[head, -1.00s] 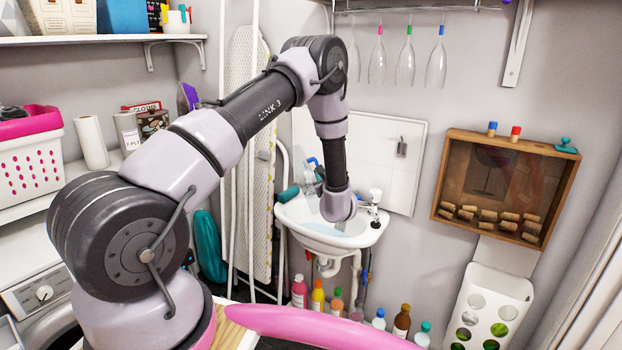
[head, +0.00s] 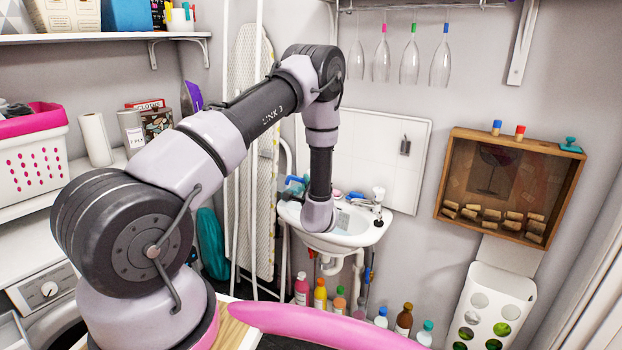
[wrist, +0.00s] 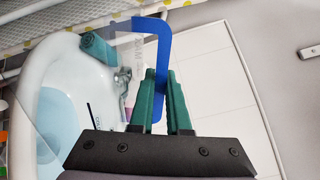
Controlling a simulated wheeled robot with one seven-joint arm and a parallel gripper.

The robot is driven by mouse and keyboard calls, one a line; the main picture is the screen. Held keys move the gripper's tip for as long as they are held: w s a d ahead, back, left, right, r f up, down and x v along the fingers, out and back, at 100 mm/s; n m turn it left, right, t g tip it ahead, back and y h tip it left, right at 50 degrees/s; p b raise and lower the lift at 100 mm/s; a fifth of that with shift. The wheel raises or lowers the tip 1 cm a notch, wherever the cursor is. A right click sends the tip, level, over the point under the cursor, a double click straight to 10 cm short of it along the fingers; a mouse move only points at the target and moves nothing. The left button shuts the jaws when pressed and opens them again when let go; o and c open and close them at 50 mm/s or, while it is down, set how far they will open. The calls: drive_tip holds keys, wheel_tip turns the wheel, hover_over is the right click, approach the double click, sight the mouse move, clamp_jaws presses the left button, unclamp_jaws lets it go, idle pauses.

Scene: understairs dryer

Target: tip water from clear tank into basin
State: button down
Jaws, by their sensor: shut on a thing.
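The white basin (head: 374,236) hangs on the back wall in the head view. In the wrist view the basin (wrist: 28,62) is at the left, with pale blue water (wrist: 58,120) in it. My gripper (wrist: 164,80) has its teal fingers shut on the blue handle (wrist: 150,24) of the clear tank (wrist: 124,48). The tank is see-through, left of the fingers and by the basin's tap end. Its outline is faint, so I cannot tell its tilt or water level. In the head view my forearm and wrist hide the gripper.
A rolled teal cloth (wrist: 97,47) lies on the basin rim near the tap (head: 378,194). An ironing board (head: 262,150) stands left of the basin. Several bottles (head: 340,300) stand below it. Glasses (head: 409,62) hang above, and a cork box (head: 510,188) is on the right wall.

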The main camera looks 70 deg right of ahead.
sight(301, 190)
drive_tip(key=f+n, duration=0.1)
drive_tip(key=w+f+n, duration=0.1)
drive_tip(key=n, duration=0.1)
drive_tip(key=f+n, duration=0.1)
drive_tip(key=shift+w+a+n, duration=0.15)
drive_tip(key=shift+a+n, duration=0.15)
drive_tip(key=shift+a, duration=0.1)
drive_tip(key=shift+r, duration=2.6)
drive_tip(key=shift+w, duration=0.1)
